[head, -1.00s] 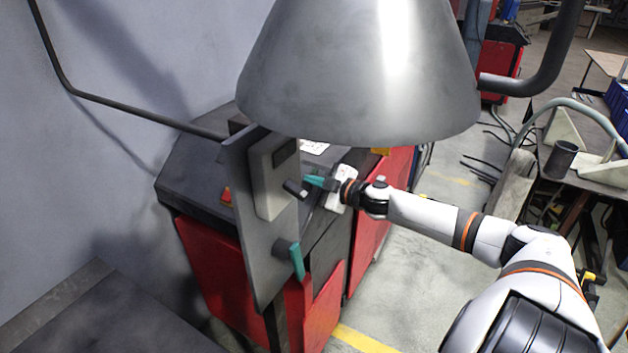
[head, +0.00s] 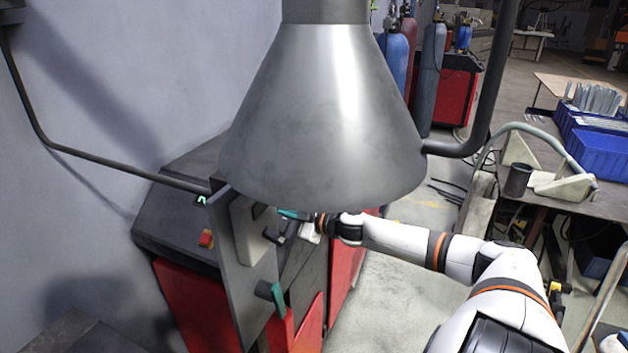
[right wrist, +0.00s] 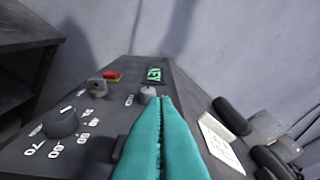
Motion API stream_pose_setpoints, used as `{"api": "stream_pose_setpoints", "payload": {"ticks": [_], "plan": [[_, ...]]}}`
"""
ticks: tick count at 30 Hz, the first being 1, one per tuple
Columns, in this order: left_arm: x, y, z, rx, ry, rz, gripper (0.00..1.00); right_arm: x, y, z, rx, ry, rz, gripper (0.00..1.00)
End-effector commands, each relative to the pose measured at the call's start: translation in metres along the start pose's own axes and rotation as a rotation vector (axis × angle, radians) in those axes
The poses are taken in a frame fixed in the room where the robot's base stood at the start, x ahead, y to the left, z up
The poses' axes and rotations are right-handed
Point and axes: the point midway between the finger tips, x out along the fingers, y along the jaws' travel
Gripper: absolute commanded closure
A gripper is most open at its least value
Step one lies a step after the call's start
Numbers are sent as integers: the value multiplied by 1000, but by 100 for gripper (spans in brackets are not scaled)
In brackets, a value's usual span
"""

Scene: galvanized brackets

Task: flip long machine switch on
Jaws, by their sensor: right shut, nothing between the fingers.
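A grey upright plate (head: 225,240) stands at the machine's near side and carries a pale box (head: 247,235). A dark switch lever (head: 273,237) sticks out of the box. My right gripper (head: 287,214) has teal fingers and is just beyond the box lever in the head view. In the right wrist view its fingers (right wrist: 161,125) are shut and empty over the sloped panel. Two black rounded pieces, one of them a black stub (right wrist: 232,115), lie to their right; contact cannot be told. My left gripper is out of view.
A big grey cone hood (head: 320,130) hangs over the machine and hides part of it. The panel has a dial (right wrist: 61,122), a red button (right wrist: 112,76) and a green display (right wrist: 156,74). A white card (right wrist: 219,141) lies beside the fingers.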

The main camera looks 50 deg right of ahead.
Motion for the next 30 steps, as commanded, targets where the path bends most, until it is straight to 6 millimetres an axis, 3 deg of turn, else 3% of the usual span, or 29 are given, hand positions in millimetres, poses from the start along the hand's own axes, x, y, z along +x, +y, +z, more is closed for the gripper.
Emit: {"api": "stream_pose_setpoints", "payload": {"ticks": [4, 18, 30], "plan": [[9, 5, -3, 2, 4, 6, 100, -17, 6, -5, -2, 3, 7, 100], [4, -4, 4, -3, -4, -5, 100, -72, 1, -4, 2, 4, 6, 100], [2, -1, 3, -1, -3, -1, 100, -91, -1, -3, -1, 2, 3, 100]]}}
